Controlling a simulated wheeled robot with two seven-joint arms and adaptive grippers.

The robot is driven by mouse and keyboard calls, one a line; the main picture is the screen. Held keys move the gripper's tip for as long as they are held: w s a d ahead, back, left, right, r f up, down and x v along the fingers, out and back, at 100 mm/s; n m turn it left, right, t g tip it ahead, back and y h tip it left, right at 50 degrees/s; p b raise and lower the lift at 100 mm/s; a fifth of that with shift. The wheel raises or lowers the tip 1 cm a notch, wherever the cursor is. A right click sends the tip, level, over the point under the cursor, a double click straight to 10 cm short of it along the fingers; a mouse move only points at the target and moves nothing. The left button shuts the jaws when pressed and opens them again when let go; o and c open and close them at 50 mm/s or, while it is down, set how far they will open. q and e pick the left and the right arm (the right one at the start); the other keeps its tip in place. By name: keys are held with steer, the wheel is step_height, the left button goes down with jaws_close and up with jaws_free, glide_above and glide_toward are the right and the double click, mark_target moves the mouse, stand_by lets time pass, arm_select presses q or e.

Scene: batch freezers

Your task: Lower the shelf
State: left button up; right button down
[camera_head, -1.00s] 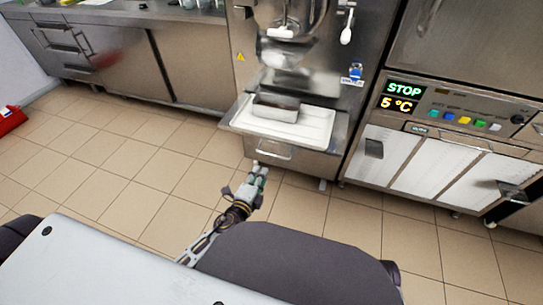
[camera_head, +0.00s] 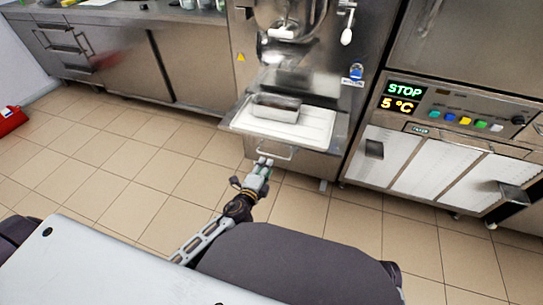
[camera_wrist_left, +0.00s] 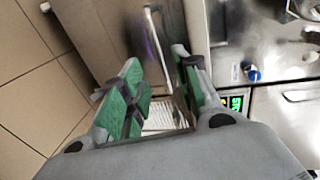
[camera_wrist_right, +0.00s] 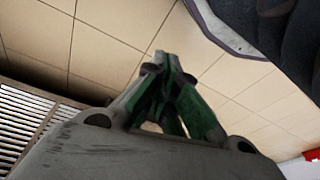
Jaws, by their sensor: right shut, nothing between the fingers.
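The shelf (camera_head: 228,122) is a metal ledge sticking out from the front of the batch freezer. It carries a white tray (camera_head: 318,130) with a metal pan (camera_head: 276,108) on it. A bar handle (camera_head: 275,155) sits on the front panel just below the shelf; it also shows in the left wrist view (camera_wrist_left: 156,38). My left gripper (camera_head: 264,162) is at the left end of the handle. In the left wrist view its fingers (camera_wrist_left: 155,72) are apart, with the bar seen between them; contact cannot be told. My right gripper (camera_wrist_right: 160,58) is shut and empty above the floor.
A cabinet with a display and white front panels (camera_head: 435,168) stands to the right. A steel counter (camera_head: 130,65) runs along the left. The tiled floor (camera_head: 130,160) in front is clear.

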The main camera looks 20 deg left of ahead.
mark_target(271, 155)
arm_select(q)
steer(key=shift+b+x, duration=0.5)
steer(key=shift+x, duration=3.55)
steer(key=shift+w, duration=0.2)
arm_select(e)
steer(key=shift+a+r, duration=0.15)
steer(key=shift+r, duration=0.6)
arm_select(q)
jaws_close()
arm_select(e)
steer(key=shift+f, duration=0.15)
steer(key=shift+w, duration=0.1)
